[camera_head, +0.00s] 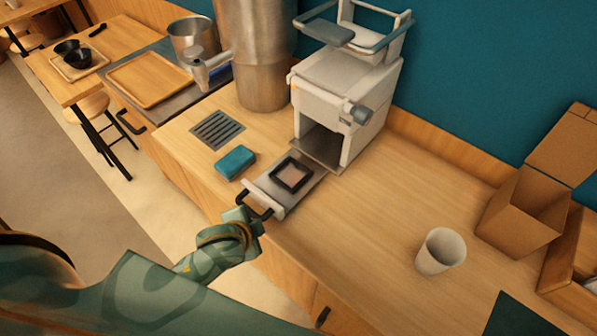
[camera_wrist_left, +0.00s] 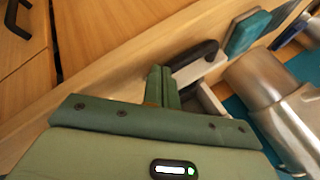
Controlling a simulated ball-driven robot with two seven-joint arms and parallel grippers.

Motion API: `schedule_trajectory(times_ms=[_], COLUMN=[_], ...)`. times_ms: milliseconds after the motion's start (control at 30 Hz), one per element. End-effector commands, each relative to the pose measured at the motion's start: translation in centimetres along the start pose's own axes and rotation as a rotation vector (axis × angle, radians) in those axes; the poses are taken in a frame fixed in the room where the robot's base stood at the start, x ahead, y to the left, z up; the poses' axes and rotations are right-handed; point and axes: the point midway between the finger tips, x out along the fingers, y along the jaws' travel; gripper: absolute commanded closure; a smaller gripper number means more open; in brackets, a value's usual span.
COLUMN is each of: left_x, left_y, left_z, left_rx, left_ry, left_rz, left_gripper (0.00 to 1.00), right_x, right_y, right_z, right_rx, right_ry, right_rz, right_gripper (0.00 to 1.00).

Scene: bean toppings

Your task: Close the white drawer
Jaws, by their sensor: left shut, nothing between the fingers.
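The white drawer (camera_head: 266,194) is pulled out of the lower opening of the white machine (camera_head: 345,85) on the counter. A black-rimmed square dish (camera_head: 291,175) sits in it. Its black handle (camera_head: 252,207) faces the counter's front edge. My left gripper (camera_head: 243,214) is shut and empty, close against the handle. In the left wrist view the closed fingers (camera_wrist_left: 162,85) are right beside the black handle (camera_wrist_left: 196,56); I cannot tell whether they touch it. The right gripper is not in view.
A teal sponge (camera_head: 235,162) lies left of the drawer, near a metal grate (camera_head: 217,129). A large metal cylinder (camera_head: 262,60) stands behind. A white cup (camera_head: 440,251) and an open cardboard box (camera_head: 520,215) are at right. The counter between the drawer and the cup is clear.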

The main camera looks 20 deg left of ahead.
Motion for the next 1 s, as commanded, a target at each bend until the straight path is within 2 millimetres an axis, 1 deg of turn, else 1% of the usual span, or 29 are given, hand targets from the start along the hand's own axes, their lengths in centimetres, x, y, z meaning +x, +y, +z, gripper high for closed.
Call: schedule_trajectory(times_ms=[33,167,300,367,400,467,600,700,867,1000], left_x=[-0.2,-1.0,-2.4,-2.4,-2.0,-0.6,1.8,2.7,3.9,6.0], left_y=[-0.9,-3.0,-5.2,-5.8,-6.0,-6.5,-8.3,-9.4,-9.7,-9.4], left_z=[-1.2,-4.8,-8.9,-10.0,-10.3,-10.0,-8.8,-8.0,-7.8,-8.6], left_rx=[0.044,0.194,0.420,0.525,0.588,0.659,0.792,0.840,0.856,0.854], left_ry=[0.036,0.145,0.275,0.320,0.341,0.356,0.371,0.371,0.371,0.371], left_rz=[-0.011,-0.036,-0.072,-0.080,-0.079,-0.073,-0.069,-0.069,-0.068,-0.067], left_gripper=[1.00,1.00,1.00,1.00,1.00,1.00,1.00,1.00,1.00,1.00], right_x=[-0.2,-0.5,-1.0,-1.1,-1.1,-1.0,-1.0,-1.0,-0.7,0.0], right_y=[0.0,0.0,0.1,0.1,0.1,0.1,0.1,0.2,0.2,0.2], right_z=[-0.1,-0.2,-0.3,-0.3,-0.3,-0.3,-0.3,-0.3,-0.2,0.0], right_rx=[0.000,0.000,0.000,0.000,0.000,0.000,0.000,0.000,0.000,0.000], right_ry=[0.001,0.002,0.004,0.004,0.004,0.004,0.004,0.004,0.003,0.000], right_rz=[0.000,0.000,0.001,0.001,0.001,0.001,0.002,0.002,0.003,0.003], right_gripper=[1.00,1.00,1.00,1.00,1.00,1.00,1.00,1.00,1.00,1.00])
